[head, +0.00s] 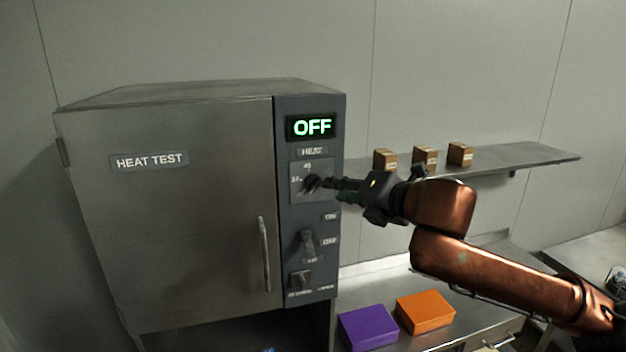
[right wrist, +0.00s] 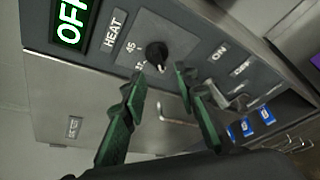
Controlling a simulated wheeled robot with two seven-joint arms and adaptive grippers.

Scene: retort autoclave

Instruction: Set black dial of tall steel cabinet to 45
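The tall steel cabinet (head: 185,210) has a dark control panel on its right side. The black dial (head: 312,184) sits on a light plate under the HEAT label, with 45 printed above it and another, blurred mark to its left. The dial also shows in the right wrist view (right wrist: 156,52); which mark it points to is unclear. My right gripper (head: 330,183) is just in front of the dial, coming from the right. In the right wrist view its green fingers (right wrist: 160,80) are apart, with the dial just beyond the tips. My left gripper is out of view.
A green-lit display (head: 312,126) reads OFF. A lever switch (head: 307,243) and a smaller switch (head: 300,280) sit below the dial. A wall shelf (head: 510,160) holds small boxes. A purple box (head: 368,327) and an orange box (head: 426,312) lie on the steel counter.

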